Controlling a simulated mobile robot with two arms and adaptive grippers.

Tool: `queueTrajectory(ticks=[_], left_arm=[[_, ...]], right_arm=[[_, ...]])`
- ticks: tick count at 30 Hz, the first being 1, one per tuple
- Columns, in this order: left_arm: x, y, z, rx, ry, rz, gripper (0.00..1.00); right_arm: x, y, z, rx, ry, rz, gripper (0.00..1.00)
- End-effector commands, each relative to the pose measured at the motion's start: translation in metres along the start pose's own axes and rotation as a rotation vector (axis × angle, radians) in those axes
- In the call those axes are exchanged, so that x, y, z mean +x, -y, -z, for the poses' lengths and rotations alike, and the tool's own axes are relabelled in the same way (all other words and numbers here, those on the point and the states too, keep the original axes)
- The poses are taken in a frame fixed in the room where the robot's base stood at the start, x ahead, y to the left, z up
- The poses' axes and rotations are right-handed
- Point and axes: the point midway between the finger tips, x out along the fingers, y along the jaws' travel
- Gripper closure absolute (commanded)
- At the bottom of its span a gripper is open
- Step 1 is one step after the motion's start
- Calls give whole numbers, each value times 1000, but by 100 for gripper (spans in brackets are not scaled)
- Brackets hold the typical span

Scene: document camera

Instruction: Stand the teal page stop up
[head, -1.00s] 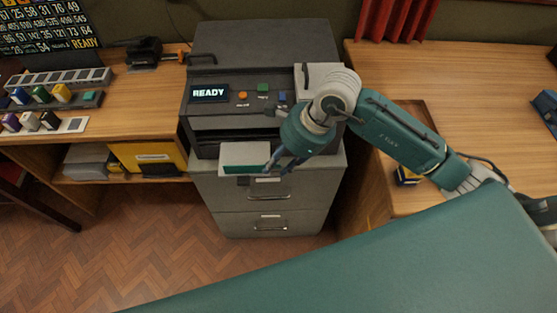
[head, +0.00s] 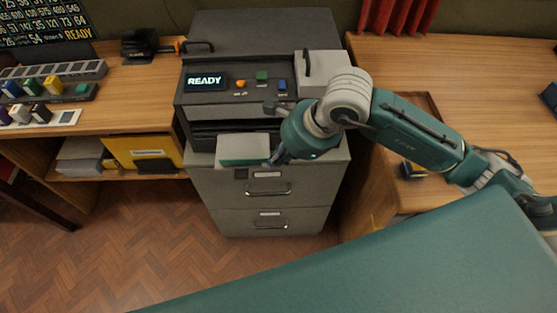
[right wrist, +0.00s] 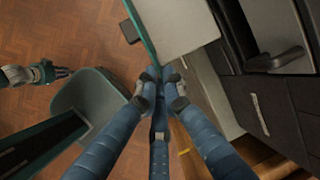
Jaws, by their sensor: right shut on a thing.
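The teal page stop (head: 243,163) shows in the head view as a narrow teal strip along the front edge of the pale output tray (head: 240,145). In the right wrist view the page stop (right wrist: 139,32) is a thin strip seen nearly edge-on beside the pale tray (right wrist: 175,25). My right gripper (head: 274,158) is at the right end of the strip, and its fingers (right wrist: 160,76) are shut on that end. The fingers hide the gripped part. My left gripper (right wrist: 60,72) appears small at the left of the right wrist view; its jaw state is unclear.
The document machine (head: 230,95), its display reading READY, stands on a grey drawer cabinet (head: 265,215). A grey box with a handle (head: 320,68) is beside my right wrist. Wooden desks stand at left and right. The floor before the cabinet is clear.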

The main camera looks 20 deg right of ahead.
Motion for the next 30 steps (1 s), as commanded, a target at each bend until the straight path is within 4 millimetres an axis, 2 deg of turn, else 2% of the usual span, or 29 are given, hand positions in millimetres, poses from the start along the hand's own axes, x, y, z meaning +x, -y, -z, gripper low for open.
queueTrajectory(ticks=[9, 10, 12, 23, 26, 30], left_arm=[[0, 0, 0, 0, 0, 0, 76], [0, 0, 0, 0, 0, 0, 76], [0, 0, 0, 0, 0, 0, 76], [0, 2, -3, -1, 4, 2, 76], [0, 1, -2, 0, 3, 1, 76], [0, 1, -2, 0, 2, 1, 76]], right_arm=[[-1, 0, 0, -2, -1, 4, 100], [-1, 0, 0, -2, -1, 4, 87], [-1, 0, 0, -2, -1, 4, 73], [-4, 0, 0, -2, -1, 5, 73], [-16, 1, 0, -2, 0, 7, 73], [-44, 2, 0, -3, -1, 11, 73]])
